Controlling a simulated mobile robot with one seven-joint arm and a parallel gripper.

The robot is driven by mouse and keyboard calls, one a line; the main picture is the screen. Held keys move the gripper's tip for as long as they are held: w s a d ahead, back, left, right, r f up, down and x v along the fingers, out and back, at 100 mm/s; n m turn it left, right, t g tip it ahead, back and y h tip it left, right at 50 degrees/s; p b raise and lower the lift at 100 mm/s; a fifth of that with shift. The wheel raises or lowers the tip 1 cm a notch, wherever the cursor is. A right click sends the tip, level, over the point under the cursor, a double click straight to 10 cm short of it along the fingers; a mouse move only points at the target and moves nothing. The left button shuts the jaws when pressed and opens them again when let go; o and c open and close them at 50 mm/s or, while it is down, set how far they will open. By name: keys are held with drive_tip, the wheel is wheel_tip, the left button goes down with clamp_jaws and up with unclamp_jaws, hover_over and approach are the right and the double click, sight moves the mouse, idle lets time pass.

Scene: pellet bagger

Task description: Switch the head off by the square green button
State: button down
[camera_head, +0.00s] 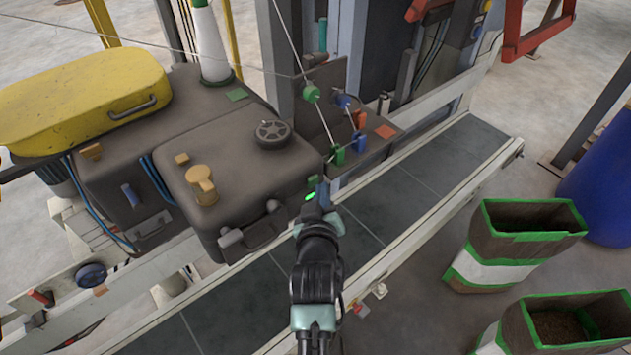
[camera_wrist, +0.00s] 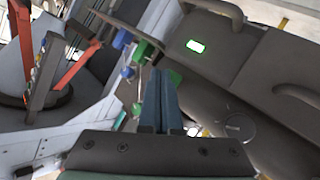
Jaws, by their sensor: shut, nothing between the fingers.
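A lit square green button (camera_head: 309,196) glows at the front right of the dark head housing (camera_head: 235,150), close beside my gripper. In the wrist view the lit green button (camera_wrist: 195,46), bright white in its middle, lies on the dark housing above and right of my fingertips. My gripper (camera_head: 322,192) shows shut and empty, its blue fingers together; they also show in the wrist view (camera_wrist: 160,78). Whether the fingertips touch anything cannot be told.
Green and blue clips (camera_head: 338,156) stand on a ledge behind my gripper. A conveyor (camera_head: 440,165) runs beneath my arm. Green-trimmed bins (camera_head: 520,240) stand at right. A yellow case (camera_head: 85,95) is at left.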

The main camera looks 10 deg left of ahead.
drive_tip(key=shift+w+a+b, duration=0.3)
drive_tip(key=shift+w+a, duration=0.05)
drive_tip(key=shift+a, duration=0.05)
idle(0.4)
drive_tip(key=shift+s+d, duration=0.1)
drive_tip(key=shift+d, duration=0.05)
drive_tip(key=shift+s+d+p, duration=0.6)
drive_tip(key=shift+p, duration=0.1)
drive_tip(key=s+d+p, duration=0.1)
drive_tip(key=s+d, duration=0.3)
drive_tip(key=shift+s+d, duration=0.1)
idle(0.4)
idle(0.4)
